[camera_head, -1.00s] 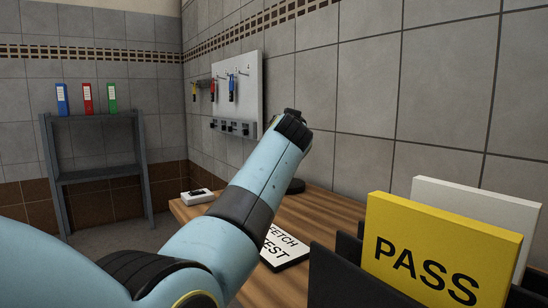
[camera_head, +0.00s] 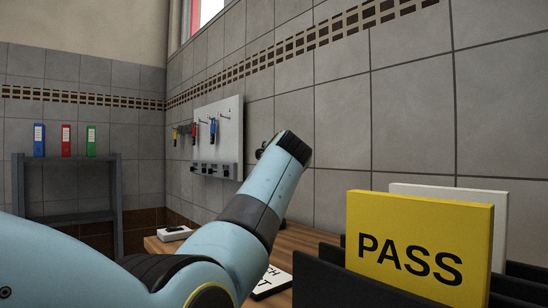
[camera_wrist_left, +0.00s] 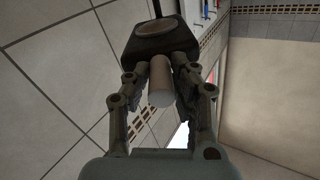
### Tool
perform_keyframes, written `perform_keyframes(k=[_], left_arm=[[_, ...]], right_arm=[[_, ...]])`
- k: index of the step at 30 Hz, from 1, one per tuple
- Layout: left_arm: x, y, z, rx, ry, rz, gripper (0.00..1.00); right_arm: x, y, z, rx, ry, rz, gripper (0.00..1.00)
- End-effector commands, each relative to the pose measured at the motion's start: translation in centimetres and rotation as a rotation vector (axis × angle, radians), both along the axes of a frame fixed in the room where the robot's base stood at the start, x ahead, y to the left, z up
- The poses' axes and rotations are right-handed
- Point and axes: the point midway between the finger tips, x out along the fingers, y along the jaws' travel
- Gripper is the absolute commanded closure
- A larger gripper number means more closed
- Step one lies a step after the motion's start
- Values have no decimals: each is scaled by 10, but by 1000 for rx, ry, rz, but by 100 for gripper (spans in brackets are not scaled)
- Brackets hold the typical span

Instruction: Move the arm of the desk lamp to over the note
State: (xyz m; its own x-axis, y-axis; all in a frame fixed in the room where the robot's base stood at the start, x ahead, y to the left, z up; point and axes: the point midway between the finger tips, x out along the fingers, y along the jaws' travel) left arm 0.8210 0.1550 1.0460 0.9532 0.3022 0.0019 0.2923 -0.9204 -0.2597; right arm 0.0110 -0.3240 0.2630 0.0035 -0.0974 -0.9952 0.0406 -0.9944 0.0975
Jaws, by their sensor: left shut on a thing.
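In the left wrist view my left gripper (camera_wrist_left: 161,70) is shut on a pale round grip (camera_wrist_left: 161,92). The grip joins a dark lamp head (camera_wrist_left: 142,44) with a pale round face, and a thin dark rod runs up from it. In the head view my left arm (camera_head: 235,225) reaches up to the right and hides most of the lamp. A small dark part shows left of the wrist; I cannot tell if it is lamp or gripper. The white note (camera_head: 272,284) lies on the wooden table (camera_head: 305,240), partly hidden by my arm. My right gripper is not in view.
A yellow PASS card (camera_head: 420,245) and a white card (camera_head: 450,190) stand in a dark holder (camera_head: 318,278) at the right. A pegboard with tools (camera_head: 222,130) hangs on the wall. A small white box (camera_head: 174,233) sits on the table's left. A shelf with binders (camera_head: 66,165) stands behind.

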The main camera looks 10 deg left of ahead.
Motion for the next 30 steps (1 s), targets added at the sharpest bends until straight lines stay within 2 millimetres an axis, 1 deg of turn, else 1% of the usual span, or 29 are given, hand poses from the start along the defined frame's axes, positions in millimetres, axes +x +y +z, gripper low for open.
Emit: perform_keyframes(k=[1, 6, 13, 16, 20, 24, 27, 30], left_arm=[[0, -4, -2, -6, 3, -7, 75], [0, -4, -2, -5, 3, -6, 55], [0, -2, -2, -4, 3, -4, 55], [0, -2, 4, -3, 1, -4, 55], [0, -3, 25, -4, -2, -4, 55], [0, -3, 54, -5, -1, -5, 55], [0, -4, 73, -5, -1, -5, 55], [0, -4, 87, -3, 1, -6, 55]], right_arm=[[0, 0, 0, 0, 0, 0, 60], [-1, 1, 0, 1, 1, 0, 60], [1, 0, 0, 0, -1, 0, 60], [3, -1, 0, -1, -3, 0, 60], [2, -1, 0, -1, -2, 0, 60], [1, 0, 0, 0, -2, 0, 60], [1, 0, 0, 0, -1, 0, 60], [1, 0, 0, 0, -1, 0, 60]])
